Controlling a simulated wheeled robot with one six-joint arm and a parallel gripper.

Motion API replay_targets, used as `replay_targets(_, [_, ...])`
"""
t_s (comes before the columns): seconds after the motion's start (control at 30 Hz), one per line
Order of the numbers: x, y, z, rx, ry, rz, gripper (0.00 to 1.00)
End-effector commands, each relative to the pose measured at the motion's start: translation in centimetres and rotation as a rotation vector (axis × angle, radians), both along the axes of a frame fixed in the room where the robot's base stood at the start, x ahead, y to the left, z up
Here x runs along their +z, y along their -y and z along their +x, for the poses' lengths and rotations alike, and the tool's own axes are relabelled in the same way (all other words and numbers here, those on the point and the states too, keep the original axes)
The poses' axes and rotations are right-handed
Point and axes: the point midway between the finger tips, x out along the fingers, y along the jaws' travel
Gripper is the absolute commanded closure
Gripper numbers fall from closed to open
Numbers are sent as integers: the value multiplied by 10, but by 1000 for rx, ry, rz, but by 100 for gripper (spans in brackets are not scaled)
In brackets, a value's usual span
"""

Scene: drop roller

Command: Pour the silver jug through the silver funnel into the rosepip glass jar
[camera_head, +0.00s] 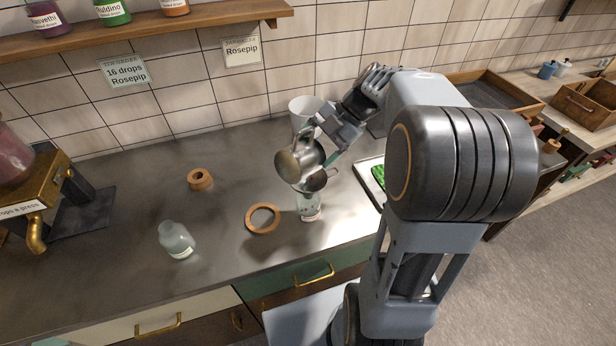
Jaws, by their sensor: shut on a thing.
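My gripper (338,131) is shut on the silver jug (297,163) and holds it tilted over the counter. The jug is right above the silver funnel (318,184), of which only part of the rim shows. The funnel sits at the mouth of a small clear glass jar (309,207) with a light label. The label is too small to read, so I cannot tell from it that this is the rosepip jar. The jug hides part of the funnel. I cannot see whether liquid is flowing.
A wooden ring (262,219) and a corked-looking wooden ring (200,179) lie on the counter. A brass press (42,200) is at left. Wall notes include "16 drops Rosepip" (125,73).

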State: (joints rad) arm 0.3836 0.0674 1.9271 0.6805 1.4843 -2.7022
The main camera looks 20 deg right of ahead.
Motion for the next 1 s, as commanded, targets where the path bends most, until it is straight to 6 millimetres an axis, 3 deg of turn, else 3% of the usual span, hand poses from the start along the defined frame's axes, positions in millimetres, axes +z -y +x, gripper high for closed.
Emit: replay_targets(1.0, [-1,3,2,-1,-21,37,51])
